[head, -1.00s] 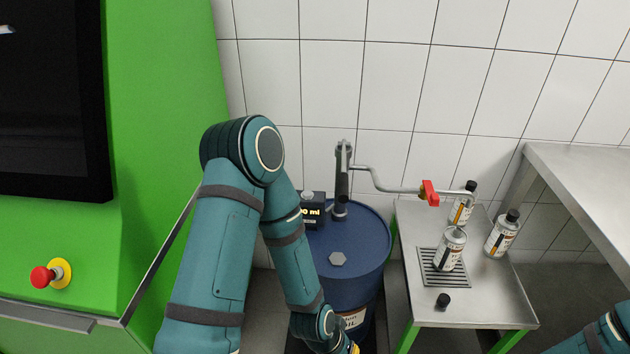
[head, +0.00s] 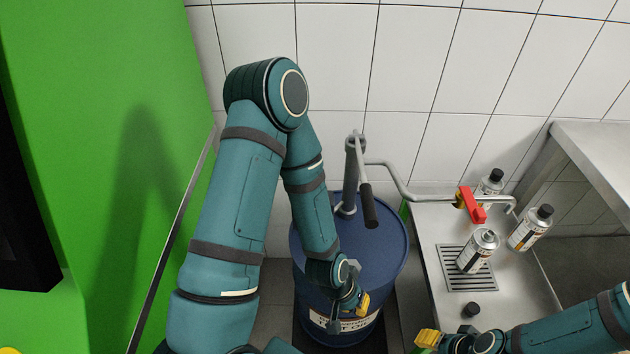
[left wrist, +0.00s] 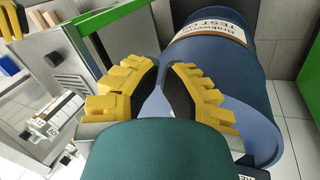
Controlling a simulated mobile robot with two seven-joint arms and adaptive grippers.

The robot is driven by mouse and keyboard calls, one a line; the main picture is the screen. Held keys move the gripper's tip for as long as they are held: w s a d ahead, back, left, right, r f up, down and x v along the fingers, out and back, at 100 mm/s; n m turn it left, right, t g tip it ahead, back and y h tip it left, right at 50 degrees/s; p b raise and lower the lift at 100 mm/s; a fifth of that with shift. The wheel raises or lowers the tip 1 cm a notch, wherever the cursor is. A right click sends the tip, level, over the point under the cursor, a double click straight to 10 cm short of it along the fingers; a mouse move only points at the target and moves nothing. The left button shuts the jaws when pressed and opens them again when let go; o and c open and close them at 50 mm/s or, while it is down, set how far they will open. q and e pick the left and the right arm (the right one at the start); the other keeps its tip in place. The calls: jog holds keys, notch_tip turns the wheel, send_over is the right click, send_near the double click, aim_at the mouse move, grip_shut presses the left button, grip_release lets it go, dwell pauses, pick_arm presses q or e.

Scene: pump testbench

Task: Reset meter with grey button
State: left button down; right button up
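The meter and its grey button do not show in the head view now; my left arm covers the spot beside the pump where the display was. The blue drum (head: 385,250) carries the grey pump (head: 350,180) with its dark handle. My left gripper (head: 358,303) is low in front of the drum. In the left wrist view its two yellow fingers (left wrist: 164,80) stand apart with nothing between them, and the drum (left wrist: 200,60) with its label is beyond. My right gripper (head: 428,340) is at the bottom edge, partly cut off; its opening is unclear.
A pipe with a red valve handle (head: 472,205) reaches over the steel table (head: 440,225). A bottle (head: 478,250) stands on the drain grate, with two others behind. The green cabinet (head: 100,130) stands at left.

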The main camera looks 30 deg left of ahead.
pick_arm(q)
jog(key=shift+w+a, duration=0.5)
jog(key=shift+w, duration=0.1)
pick_arm(e)
jog(key=shift+w+a, duration=0.45)
jog(key=shift+a, duration=0.05)
pick_arm(q)
jog(key=w+a+r+n+t+y+p, duration=0.5)
jog(key=w+a+r+n+p, duration=0.2)
jog(key=w+a+r, duration=1.1)
jog(key=a+r+n, duration=0.2)
jog(key=a+r, duration=0.1)
jog(key=shift+w+a+n, duration=0.2)
jog(key=shift+w+n, duration=0.1)
jog(key=shift+w, duration=0.1)
pick_arm(e)
notch_tip(320, 180, up, 7)
jog(key=shift+s, duration=0.15)
pick_arm(q)
notch_tip(320, 180, down, 9)
jog(key=b, duration=0.7)
jog(key=shift+r+b, duration=0.15)
jog(key=shift+b, duration=0.2)
pick_arm(e)
notch_tip(320, 180, down, 8)
jog(key=shift+w+r, duration=0.15)
jog(key=shift+w, duration=0.05)
